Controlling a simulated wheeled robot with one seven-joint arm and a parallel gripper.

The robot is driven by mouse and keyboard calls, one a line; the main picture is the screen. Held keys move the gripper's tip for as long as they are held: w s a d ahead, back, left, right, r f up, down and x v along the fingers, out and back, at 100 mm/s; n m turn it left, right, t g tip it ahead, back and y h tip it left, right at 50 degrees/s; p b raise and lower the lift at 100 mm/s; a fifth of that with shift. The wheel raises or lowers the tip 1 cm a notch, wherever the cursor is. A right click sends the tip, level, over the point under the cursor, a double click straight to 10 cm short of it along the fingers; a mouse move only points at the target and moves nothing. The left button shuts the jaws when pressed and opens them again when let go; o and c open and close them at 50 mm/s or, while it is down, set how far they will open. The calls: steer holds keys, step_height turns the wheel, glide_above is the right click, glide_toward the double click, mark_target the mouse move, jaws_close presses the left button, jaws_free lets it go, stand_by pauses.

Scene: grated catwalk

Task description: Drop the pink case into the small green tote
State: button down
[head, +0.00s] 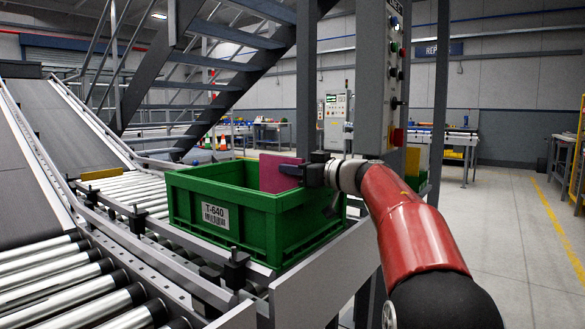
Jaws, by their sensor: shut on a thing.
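The green tote (270,219) has a white T-640 label on its front and sits on the roller conveyor. The pink case (279,172) is flat and upright, with its upper part showing above the tote's near rim. Its lower part is hidden behind the tote's wall. My gripper (305,174) reaches in from the right at the tote's right side and is shut on the case's right edge. I cannot tell whether the case touches the tote's floor.
Roller conveyors (62,283) run along the left, with metal side rails. A grey post (372,80) with buttons stands close behind my arm. A metal staircase (215,58) rises behind the tote. Open floor (505,220) lies to the right.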

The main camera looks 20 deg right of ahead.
steer(key=c, duration=1.5)
jaws_free()
steer(key=shift+w+f, duration=0.1)
steer(key=shift+f, duration=0.4)
steer(key=shift+o, duration=0.2)
steer(key=shift+f, duration=0.1)
steer(key=r+v, duration=0.1)
steer(key=v, duration=1.1)
steer(key=shift+r, duration=0.4)
